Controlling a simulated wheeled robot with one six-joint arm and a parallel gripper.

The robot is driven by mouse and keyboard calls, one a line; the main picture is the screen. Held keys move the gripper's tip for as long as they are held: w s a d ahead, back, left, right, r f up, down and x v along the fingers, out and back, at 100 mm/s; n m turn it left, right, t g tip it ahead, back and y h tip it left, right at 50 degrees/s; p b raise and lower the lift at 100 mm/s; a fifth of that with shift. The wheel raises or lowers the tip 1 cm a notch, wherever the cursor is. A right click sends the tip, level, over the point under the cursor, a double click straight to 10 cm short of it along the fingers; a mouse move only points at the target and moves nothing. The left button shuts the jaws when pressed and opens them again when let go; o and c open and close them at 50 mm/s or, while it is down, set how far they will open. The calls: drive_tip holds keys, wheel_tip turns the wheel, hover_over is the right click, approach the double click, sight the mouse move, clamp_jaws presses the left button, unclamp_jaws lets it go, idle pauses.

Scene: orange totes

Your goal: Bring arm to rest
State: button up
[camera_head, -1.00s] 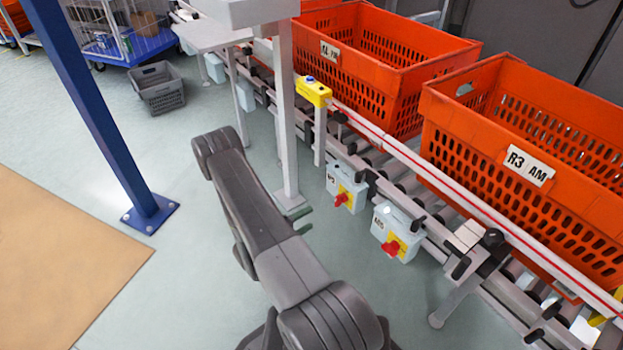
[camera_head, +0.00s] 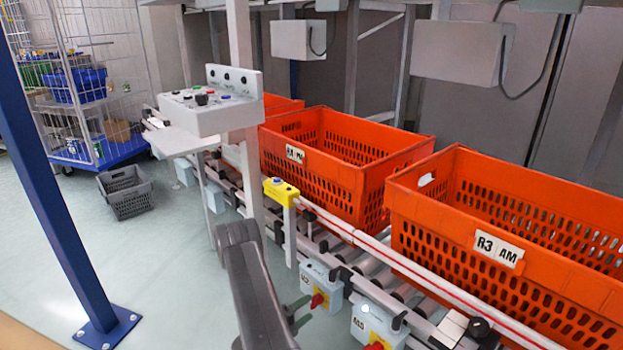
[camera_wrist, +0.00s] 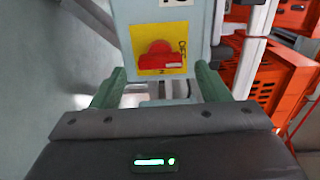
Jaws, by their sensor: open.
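My dark grey arm (camera_head: 255,300) rises from the bottom of the head view, in front of the conveyor. In the wrist view my gripper (camera_wrist: 158,88) has its two green fingers apart, with nothing between them that it holds. Beyond the fingers is a pale switch box with a red knob (camera_wrist: 157,58) on a yellow plate. I cannot tell how far it is from the fingertips. In the head view the fingers are mostly hidden; a small green part shows beside the arm.
Orange totes (camera_head: 490,251) stand on the roller conveyor (camera_head: 385,262) at right. A control panel (camera_head: 210,102) stands on a grey post behind my arm. A blue post (camera_head: 62,200) is at left. A grey crate (camera_head: 127,192) sits on the floor, with free floor around it.

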sight(312, 306)
drive_tip(key=shift+b+x, duration=0.35)
drive_tip(key=shift+x, duration=1.8)
drive_tip(key=shift+s, duration=0.1)
drive_tip(key=p+v, duration=0.3)
drive_tip(key=v, duration=1.1)
drive_tip(key=b+x, duration=0.3)
drive_tip(key=x, duration=1.1)
drive_tip(key=m, duration=0.3)
drive_tip(key=shift+m, duration=0.4)
drive_tip(key=m, duration=0.3)
drive_tip(key=shift+m, duration=0.4)
drive_tip(key=m, duration=0.4)
drive_tip(key=shift+a+m+p, duration=0.1)
drive_tip(key=shift+m+p, duration=0.2)
drive_tip(key=shift+f+m+p, duration=0.1)
drive_tip(key=shift+m+p, duration=0.2)
drive_tip(key=shift+m, duration=1)
